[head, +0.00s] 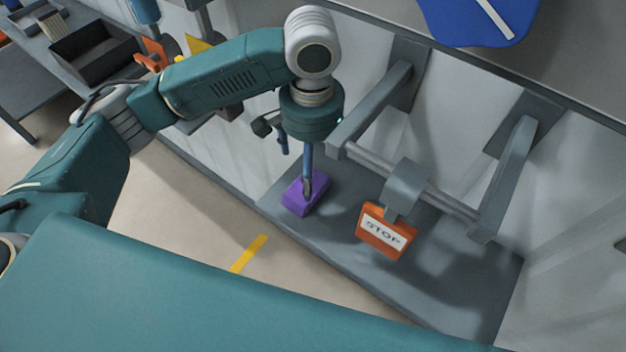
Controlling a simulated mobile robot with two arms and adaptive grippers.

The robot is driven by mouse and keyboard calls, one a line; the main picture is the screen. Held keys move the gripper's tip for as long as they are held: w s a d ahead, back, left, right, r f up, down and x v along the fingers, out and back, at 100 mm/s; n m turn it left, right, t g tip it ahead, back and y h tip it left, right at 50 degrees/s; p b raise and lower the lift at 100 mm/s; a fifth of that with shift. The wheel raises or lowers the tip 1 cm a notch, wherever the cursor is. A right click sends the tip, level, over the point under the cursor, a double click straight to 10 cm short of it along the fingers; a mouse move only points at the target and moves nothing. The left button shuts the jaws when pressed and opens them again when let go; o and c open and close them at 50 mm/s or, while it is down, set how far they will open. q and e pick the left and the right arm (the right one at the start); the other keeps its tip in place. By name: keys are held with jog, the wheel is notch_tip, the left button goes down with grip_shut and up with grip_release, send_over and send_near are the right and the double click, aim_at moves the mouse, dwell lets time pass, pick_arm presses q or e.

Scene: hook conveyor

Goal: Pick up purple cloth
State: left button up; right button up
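The purple cloth (294,199) looks like a small folded block and lies on the left end of a grey shelf (440,280). My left gripper (307,192) reaches down from above, and its fingertips overlap the cloth in the head view. I cannot tell whether the fingers are open or shut on it, as they are seen nearly edge-on. My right gripper does not show.
An orange STOP sign (384,236) hangs from a grey hook on a metal bar (450,203) to the right of the cloth. A dark bin (95,50) stands at the upper left. A yellow stripe (248,254) marks the floor.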

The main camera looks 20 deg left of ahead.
pick_arm(q)
jog(key=f, duration=0.1)
jog(key=s+f, duration=0.1)
jog(key=f, duration=0.1)
jog(key=shift+a, duration=0.15)
jog(key=shift+f, duration=0.3)
notch_tip(320, 180, down, 4)
jog(key=shift+w+f+p, duration=0.15)
jog(key=shift+f+p, duration=0.1)
jog(key=shift+p, duration=0.7)
jog(key=shift+f, duration=0.25)
jog(key=shift+c, duration=1.2)
jog(key=c, duration=1)
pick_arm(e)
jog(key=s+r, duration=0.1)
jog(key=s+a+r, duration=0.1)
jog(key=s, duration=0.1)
